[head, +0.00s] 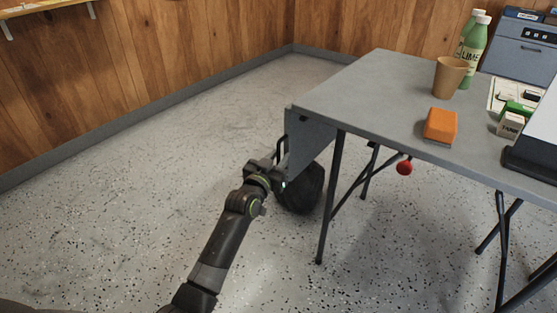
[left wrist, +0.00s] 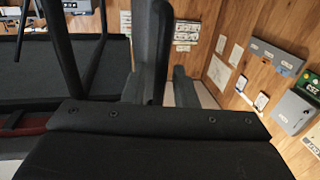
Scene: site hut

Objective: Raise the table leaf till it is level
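The table (head: 385,95) is grey with a flat top and dark legs. Its leaf (head: 309,143) hangs down from the left end, well below level. My left gripper (head: 279,152) is at the outer lower part of the hanging leaf, close beside it; whether they touch I cannot tell. In the left wrist view, the two dark fingers (left wrist: 172,78) stand a little apart, with wall showing between them. I see nothing held there. A red ball-shaped knob (head: 404,168) shows below the table's front edge. My right gripper is not in view.
A dark rounded bag-like object (head: 302,190) is on the floor behind my gripper. On the table are an orange block (head: 440,125), a brown cup (head: 450,77), green bottles (head: 474,45) and other items. The speckled floor left of the table is clear.

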